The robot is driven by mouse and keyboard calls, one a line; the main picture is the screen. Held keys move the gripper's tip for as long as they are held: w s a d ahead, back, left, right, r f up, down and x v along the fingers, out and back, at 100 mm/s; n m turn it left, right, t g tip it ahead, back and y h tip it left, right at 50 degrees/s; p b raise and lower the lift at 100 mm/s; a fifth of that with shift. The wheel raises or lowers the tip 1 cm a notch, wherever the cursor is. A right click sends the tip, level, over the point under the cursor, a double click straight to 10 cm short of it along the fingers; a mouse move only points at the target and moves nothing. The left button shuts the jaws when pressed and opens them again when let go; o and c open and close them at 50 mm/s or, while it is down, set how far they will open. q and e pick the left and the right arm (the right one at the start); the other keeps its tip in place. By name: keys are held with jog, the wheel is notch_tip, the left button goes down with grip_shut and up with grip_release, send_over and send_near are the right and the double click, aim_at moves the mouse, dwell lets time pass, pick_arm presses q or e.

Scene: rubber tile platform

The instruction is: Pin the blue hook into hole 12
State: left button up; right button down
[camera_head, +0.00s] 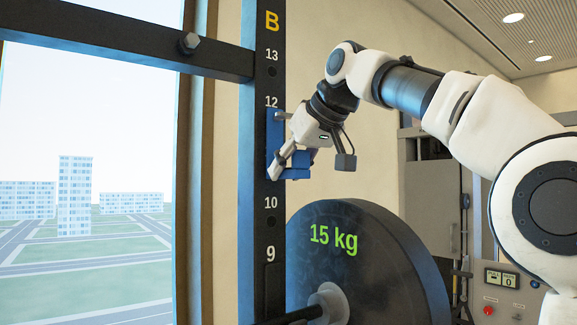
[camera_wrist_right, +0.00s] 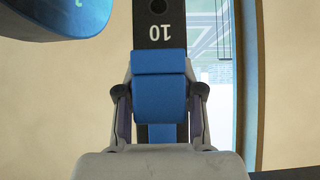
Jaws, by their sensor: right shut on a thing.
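The blue hook (camera_head: 272,137) lies against the front of the black upright (camera_head: 262,240), its upper part just below the number 12 and its arm about level with the space above 10. My right gripper (camera_head: 292,165) is shut on the hook. In the right wrist view the blue hook (camera_wrist_right: 160,98) sits between both fingers of my right gripper (camera_wrist_right: 160,105), with the upright (camera_wrist_right: 160,8) and the number 10 beyond it. Hole 12 is hidden behind the hook and gripper. I cannot tell whether the pin is in the hole. My left gripper is out of view.
A 15 kg weight plate (camera_head: 355,265) stands below and right of the hook, on a bar. A black crossbeam (camera_head: 120,45) with a bolt (camera_head: 189,43) runs left from the upright. A control panel (camera_head: 510,290) stands at the lower right.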

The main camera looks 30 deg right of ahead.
jog(key=shift+w+r+p, duration=0.15)
jog(key=shift+w+p, duration=0.2)
jog(key=shift+p, duration=0.15)
dwell(1.2)
jog(key=c, duration=0.8)
grip_release()
jog(key=shift+o, duration=0.7)
jog(key=shift+s+a, duration=0.1)
jog(key=shift+a, duration=0.05)
jog(key=shift+f, duration=0.2)
